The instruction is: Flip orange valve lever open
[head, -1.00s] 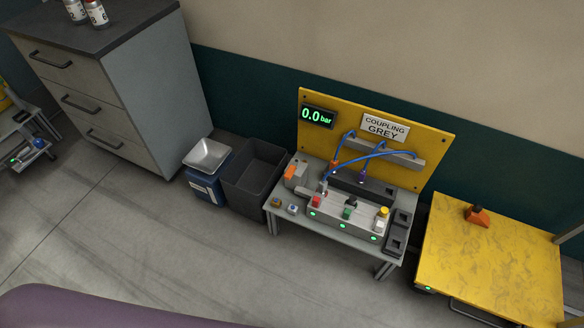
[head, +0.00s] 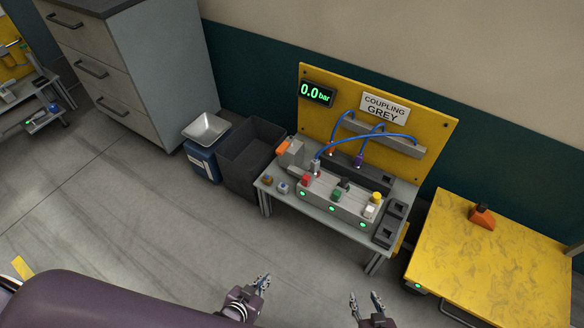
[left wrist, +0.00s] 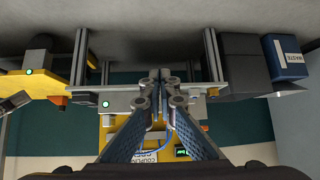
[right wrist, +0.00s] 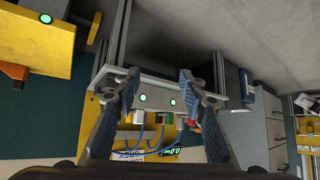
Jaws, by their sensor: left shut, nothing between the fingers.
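The orange valve lever (head: 284,147) sits on a grey valve block (head: 293,155) at the back left corner of the small grey bench (head: 318,216). The display (head: 317,93) above it reads 0.0 bar. My left gripper (head: 264,281) is shut and empty, in front of the bench and apart from it. Its closed fingers (left wrist: 165,74) also fill the middle of the left wrist view. My right gripper (head: 366,298) is open and empty, further right and also short of the bench. Its spread fingers show in the right wrist view (right wrist: 158,80).
A light fixture with coloured caps (head: 340,204) stands along the bench front. Blue hoses (head: 345,124) hang at the yellow panel (head: 440,135). A dark bin (head: 249,153) and a blue waste container (head: 203,161) stand left. A yellow table (head: 490,260) stands right. The floor in front is clear.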

